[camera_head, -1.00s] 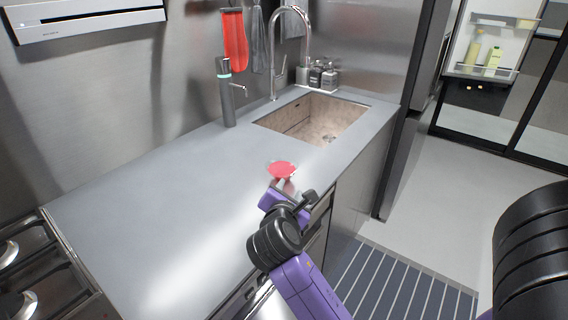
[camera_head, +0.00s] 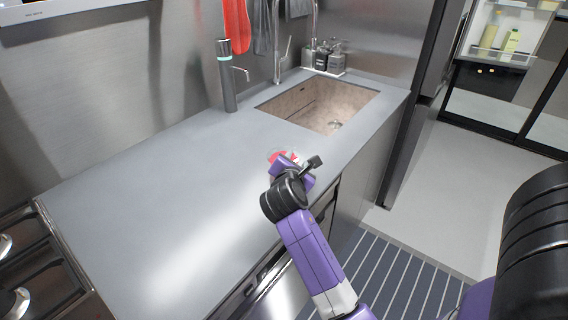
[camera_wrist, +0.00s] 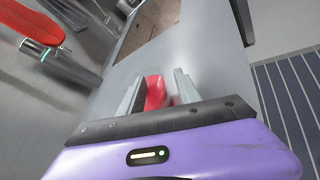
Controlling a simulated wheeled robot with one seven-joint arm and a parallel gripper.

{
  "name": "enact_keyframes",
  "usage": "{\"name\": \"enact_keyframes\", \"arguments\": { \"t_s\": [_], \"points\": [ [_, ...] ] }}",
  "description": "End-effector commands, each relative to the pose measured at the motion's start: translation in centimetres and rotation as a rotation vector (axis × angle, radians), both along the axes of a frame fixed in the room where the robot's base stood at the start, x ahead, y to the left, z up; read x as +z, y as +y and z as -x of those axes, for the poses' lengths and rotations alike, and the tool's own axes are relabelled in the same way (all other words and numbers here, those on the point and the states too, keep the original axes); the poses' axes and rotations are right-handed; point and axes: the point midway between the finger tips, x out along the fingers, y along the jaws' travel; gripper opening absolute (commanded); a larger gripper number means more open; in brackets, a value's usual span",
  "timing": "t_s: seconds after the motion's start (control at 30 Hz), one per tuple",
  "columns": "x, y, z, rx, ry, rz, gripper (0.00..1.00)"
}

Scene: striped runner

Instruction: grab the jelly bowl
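The jelly bowl is a small red thing (camera_head: 277,156) on the grey counter, in front of the sink and mostly hidden behind my gripper in the head view. In the wrist view the red bowl (camera_wrist: 154,92) shows between my two grey fingers. My gripper (camera_wrist: 157,84) has its fingers apart, one on each side of the bowl. I cannot tell whether either finger touches it. In the head view my purple gripper (camera_head: 283,165) reaches over the counter's front edge and covers the near side of the bowl.
The grey counter (camera_head: 150,185) is clear to the left. A striped runner (camera_head: 400,275) lies on the floor.

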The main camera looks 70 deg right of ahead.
Motion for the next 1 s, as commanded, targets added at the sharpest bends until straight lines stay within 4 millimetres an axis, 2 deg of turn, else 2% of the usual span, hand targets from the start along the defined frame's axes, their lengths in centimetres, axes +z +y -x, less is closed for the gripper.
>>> {"name": "enact_keyframes", "arguments": {
  "t_s": [0.27,0.5,1.0],
  "points": [
    [-0.18,-0.42,-0.09,0.0,0.001,0.0,0.4],
    [-0.19,-0.4,-0.1,0.0,0.001,0.0,0.0],
    [-0.3,-0.39,-0.06,0.0,0.003,-0.002,0.0]
  ]
}}
